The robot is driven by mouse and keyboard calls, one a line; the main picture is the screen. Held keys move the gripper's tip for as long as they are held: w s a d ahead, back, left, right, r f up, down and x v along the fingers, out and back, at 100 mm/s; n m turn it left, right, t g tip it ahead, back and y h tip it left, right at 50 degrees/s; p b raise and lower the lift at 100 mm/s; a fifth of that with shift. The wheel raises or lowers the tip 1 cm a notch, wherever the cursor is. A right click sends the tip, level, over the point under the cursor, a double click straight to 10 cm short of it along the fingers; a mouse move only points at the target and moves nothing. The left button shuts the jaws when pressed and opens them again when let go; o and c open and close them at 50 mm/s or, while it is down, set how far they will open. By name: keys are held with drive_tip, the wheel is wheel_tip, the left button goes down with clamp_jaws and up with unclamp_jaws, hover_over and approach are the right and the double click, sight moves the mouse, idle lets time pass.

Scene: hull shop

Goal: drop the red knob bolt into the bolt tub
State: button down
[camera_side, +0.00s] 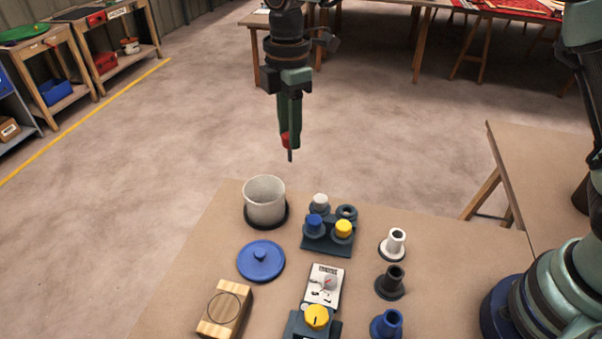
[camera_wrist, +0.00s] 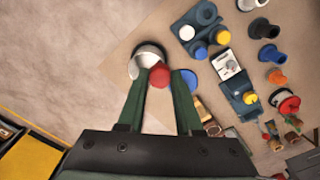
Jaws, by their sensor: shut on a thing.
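My gripper (camera_side: 289,135) hangs pointing down above the far edge of the table, up and right of the tub in the side view. It is shut on the red knob bolt (camera_side: 285,140), whose dark shank points straight down below the fingers. In the wrist view the red knob (camera_wrist: 160,75) sits between the two green fingertips. The bolt tub (camera_side: 265,203) is a pale grey open cup on a dark round base near the table's far left corner. In the wrist view the tub (camera_wrist: 148,52) lies just behind the knob, partly hidden by it.
A blue lid (camera_side: 261,261) lies in front of the tub. A dark rack (camera_side: 327,243) with white, blue and yellow knobs stands to its right. White, dark and blue collars (camera_side: 390,283) line the right. A wooden block (camera_side: 224,309) and a yellow-dial box (camera_side: 317,317) are nearer.

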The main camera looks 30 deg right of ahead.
drive_tip(key=w+a+f, duration=0.2)
drive_tip(key=a+f, duration=0.1)
drive_tip(key=f, duration=0.7)
drive_tip(key=shift+w+f, duration=0.15)
drive_tip(key=shift+w, duration=0.1)
drive_tip(key=c, duration=0.5)
unclamp_jaws()
wheel_tip(320, 180, up, 12)
